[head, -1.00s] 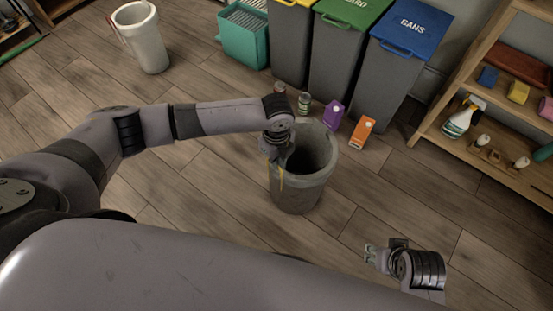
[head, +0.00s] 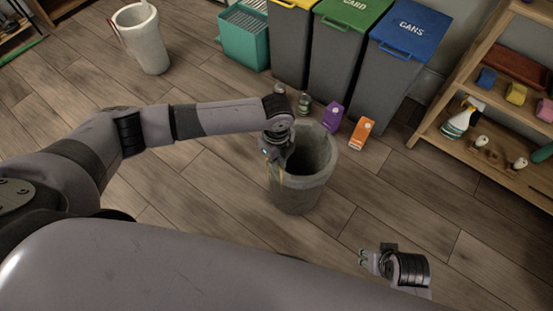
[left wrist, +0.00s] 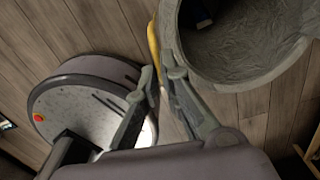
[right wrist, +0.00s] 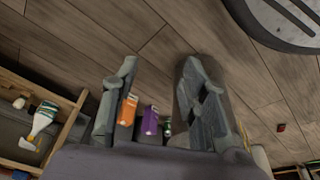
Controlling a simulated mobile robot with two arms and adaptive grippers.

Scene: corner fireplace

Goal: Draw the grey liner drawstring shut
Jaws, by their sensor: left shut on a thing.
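The grey bin with its grey liner (head: 318,185) stands upright on the floor, its mouth open. It also shows at the top of the left wrist view (left wrist: 186,62). My left gripper (head: 277,168) is at the bin's left rim, shut on a yellow drawstring (head: 282,177). In the left wrist view, the drawstring (left wrist: 153,45) runs up from between the fingertips (left wrist: 160,74), along the outside of the rim. How it joins the liner is hidden. My right gripper (head: 366,257) is open and empty, right of and nearer than the bin; its fingers (right wrist: 158,80) stand wide apart.
Behind the bin stand a purple carton (head: 332,115), an orange carton (head: 361,132) and a can (head: 304,103). Lidded bins (head: 402,72) line the wall. A wooden shelf (head: 478,142) is at the right. A white bin (head: 150,48) stands far left.

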